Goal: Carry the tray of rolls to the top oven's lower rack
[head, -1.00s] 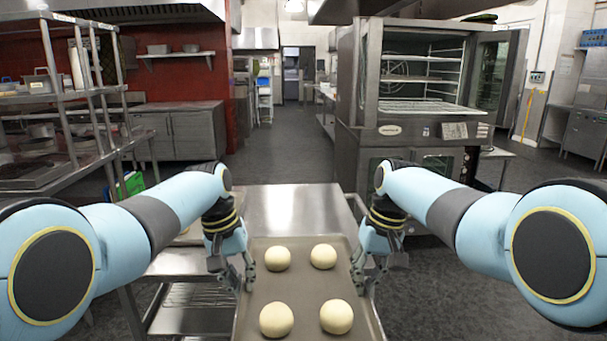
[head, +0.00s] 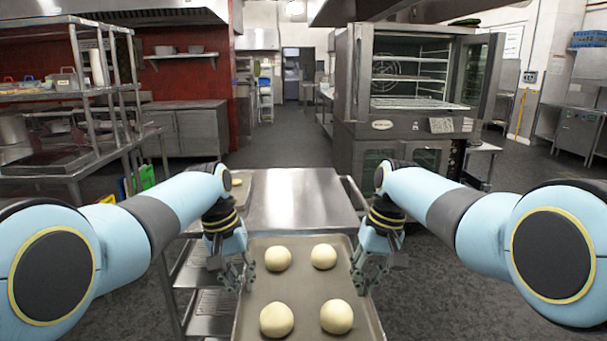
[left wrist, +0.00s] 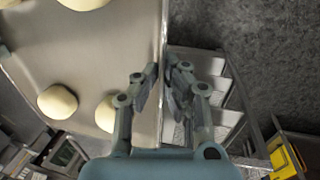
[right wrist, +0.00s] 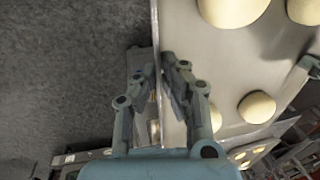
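The tray (head: 304,290), a flat metal sheet, is level in front of me with several pale round rolls (head: 323,256) on it. My left gripper (head: 242,284) is closed on the tray's left edge. My right gripper (head: 362,284) is closed on its right edge. The wrist views show the tray rim between the fingers of the left gripper (left wrist: 160,76) and the right gripper (right wrist: 163,66). The top oven (head: 383,123) stands ahead to the right, door (head: 481,75) swung open to the right. Its lower rack (head: 415,103) is empty.
A steel cart (head: 300,200) with lower shelves stands just beyond the tray. Steel shelving (head: 90,95) and a counter (head: 190,130) are on the left. A lower oven (head: 425,158) sits under the top one. Floor (head: 520,210) is clear at right.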

